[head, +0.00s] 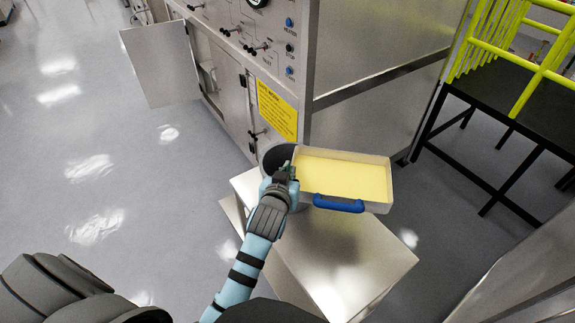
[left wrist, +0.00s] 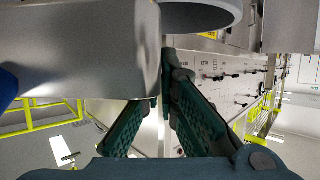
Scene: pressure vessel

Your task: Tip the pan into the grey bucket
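The pan (head: 343,176) is a pale, shallow rectangular tray filled with yellow. It looks about level over the back of a steel table, and its blue handle (head: 338,204) is on the near side. The grey bucket (head: 276,154) stands left of the pan, partly hidden by my left gripper (head: 284,175). In the left wrist view, the pan's wall (left wrist: 80,50) covers part of one finger, and the bucket's rim (left wrist: 200,15) is at the top. My left gripper (left wrist: 165,95) has its fingers converging beside the pan's edge. The tips are partly hidden, so their grip is unclear. My right gripper is out of view.
The steel table (head: 350,262) has a clear near part. A steel cabinet (head: 375,60) with a yellow notice (head: 277,112) stands behind it, with an open door (head: 163,63) at left. A dark platform with yellow rails (head: 535,75) is at right. The floor at left is clear.

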